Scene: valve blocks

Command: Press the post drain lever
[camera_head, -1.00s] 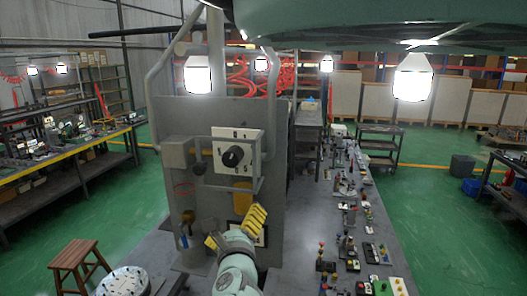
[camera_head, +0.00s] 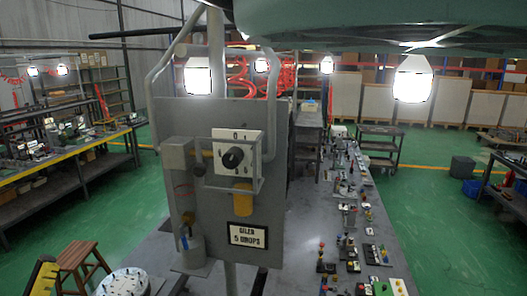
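A grey panel (camera_head: 215,120) stands upright on a post in the middle. A small blue lever-like part (camera_head: 184,242) shows low on its left side, by a grey cylinder (camera_head: 192,254); I cannot tell for sure that it is the drain lever.
The panel carries a black knob (camera_head: 233,157) on a white dial, a yellow cylinder (camera_head: 242,199) and a sign (camera_head: 248,235). A bench (camera_head: 310,225) with several small devices runs behind it to the right. A wooden stool (camera_head: 77,262) stands at lower left.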

